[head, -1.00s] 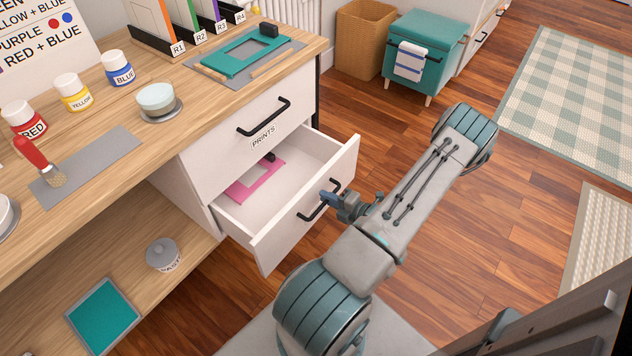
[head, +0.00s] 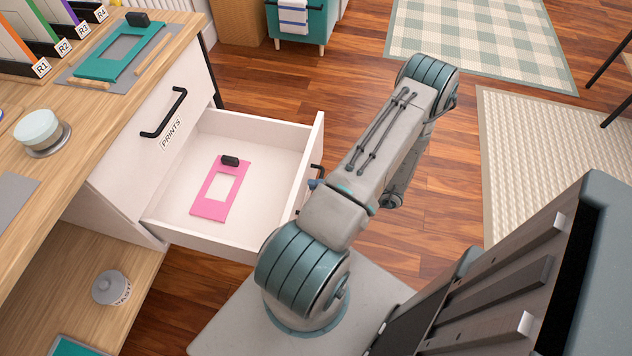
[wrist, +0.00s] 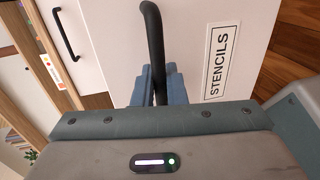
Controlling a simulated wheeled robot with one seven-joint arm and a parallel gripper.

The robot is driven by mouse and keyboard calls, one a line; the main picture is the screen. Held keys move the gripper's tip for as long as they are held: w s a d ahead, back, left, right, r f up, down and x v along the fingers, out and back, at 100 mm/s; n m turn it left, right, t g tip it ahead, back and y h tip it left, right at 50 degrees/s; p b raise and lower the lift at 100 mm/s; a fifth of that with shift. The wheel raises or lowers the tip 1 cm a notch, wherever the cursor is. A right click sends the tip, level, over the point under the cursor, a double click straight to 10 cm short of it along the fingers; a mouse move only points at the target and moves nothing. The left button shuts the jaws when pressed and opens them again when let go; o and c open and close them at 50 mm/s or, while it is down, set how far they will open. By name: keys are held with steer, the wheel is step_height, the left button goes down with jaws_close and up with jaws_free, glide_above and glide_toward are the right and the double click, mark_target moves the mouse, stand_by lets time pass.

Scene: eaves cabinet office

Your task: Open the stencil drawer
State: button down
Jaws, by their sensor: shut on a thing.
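The stencil drawer (head: 215,238) is the lower white drawer, pulled well out of the cabinet. A pink stencil frame (head: 218,190) with a small black grip lies flat inside it. In the wrist view its front (wrist: 240,25) carries a "STENCILS" label (wrist: 221,62) right of the black bar handle (wrist: 153,45). My gripper (wrist: 158,88) is shut on this handle, with blue-grey fingers on both sides of it. In the head view my arm hides most of the gripper and of the handle (head: 316,172).
The closed "PRINTS" drawer (head: 150,140) with its black handle (head: 165,113) is above. The worktop holds a teal stencil frame (head: 115,60) and a pale bowl (head: 38,128). A lidded pot (head: 110,288) stands on the lower shelf. Wooden floor (head: 350,95) is open beyond the drawer.

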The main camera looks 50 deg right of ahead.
stand_by(0.3)
steer(key=c, duration=1.6)
jaws_free()
steer(key=shift+s, duration=0.15)
steer(key=v, duration=1.3)
steer(key=shift+s+d+r+p, duration=0.1)
steer(key=shift+s+d+p, duration=0.1)
steer(key=shift+s+p, duration=0.15)
steer(key=shift+w, duration=0.1)
